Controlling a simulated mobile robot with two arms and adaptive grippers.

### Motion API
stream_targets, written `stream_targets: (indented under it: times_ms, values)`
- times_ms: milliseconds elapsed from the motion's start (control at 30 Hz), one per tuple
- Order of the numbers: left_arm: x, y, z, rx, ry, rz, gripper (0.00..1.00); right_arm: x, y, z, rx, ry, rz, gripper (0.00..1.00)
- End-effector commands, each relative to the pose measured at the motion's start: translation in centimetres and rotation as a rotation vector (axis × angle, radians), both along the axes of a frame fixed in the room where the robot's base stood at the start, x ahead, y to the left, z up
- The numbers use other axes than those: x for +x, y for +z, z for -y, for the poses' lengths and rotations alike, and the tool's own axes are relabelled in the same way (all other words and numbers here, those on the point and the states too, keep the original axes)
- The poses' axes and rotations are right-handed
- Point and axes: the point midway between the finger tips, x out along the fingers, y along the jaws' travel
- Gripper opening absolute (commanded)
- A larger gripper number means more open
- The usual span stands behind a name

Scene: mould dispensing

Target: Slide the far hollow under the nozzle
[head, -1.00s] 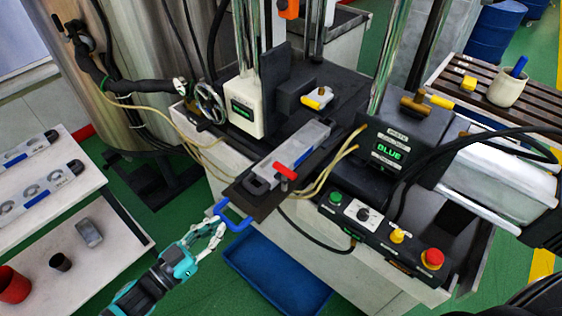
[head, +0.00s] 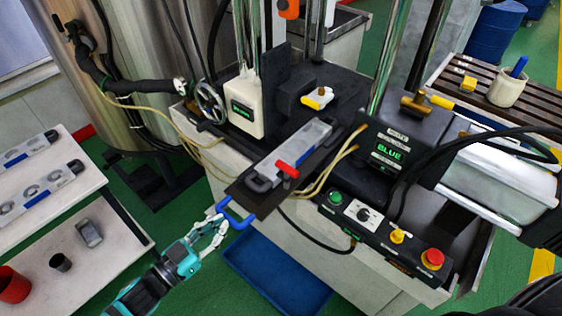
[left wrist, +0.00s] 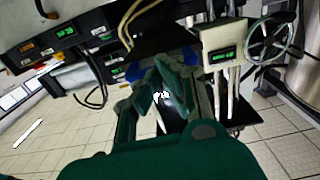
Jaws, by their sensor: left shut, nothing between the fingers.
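A long grey mould (head: 292,149) lies on a dark slide plate (head: 262,207) under the dispensing machine, with a red clamp handle (head: 287,169) over its near end. Its hollows cannot be made out. A blue pull handle (head: 238,222) sticks out from the plate's near end. My left gripper (head: 220,226) is shut and empty, its fingertips at the handle's left side; I cannot tell if they touch it. In the left wrist view blue handle parts (left wrist: 117,75) show beside the fingers. A white fitting with a yellow part (head: 318,97) sits beyond the mould; the nozzle tip is not clear.
A control panel (head: 380,232) with buttons and a box with a green "BLUE" display (head: 388,150) stand to the right. A handwheel (head: 210,101) and hoses are at left. A blue bin (head: 275,272) lies on the floor below. A white bench (head: 120,235) holds other moulds.

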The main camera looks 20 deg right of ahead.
Motion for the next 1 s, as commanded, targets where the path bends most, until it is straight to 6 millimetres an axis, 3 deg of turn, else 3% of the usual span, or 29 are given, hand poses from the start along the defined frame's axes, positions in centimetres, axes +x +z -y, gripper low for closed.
stream_targets:
  times_ms: [1000]
  values:
    - [0.16, 0.05, 0.20, 0.001, 0.001, -0.001, 0.00, -0.02, 0.18, -0.02, 0.000, 0.000, 0.000, 0.40]
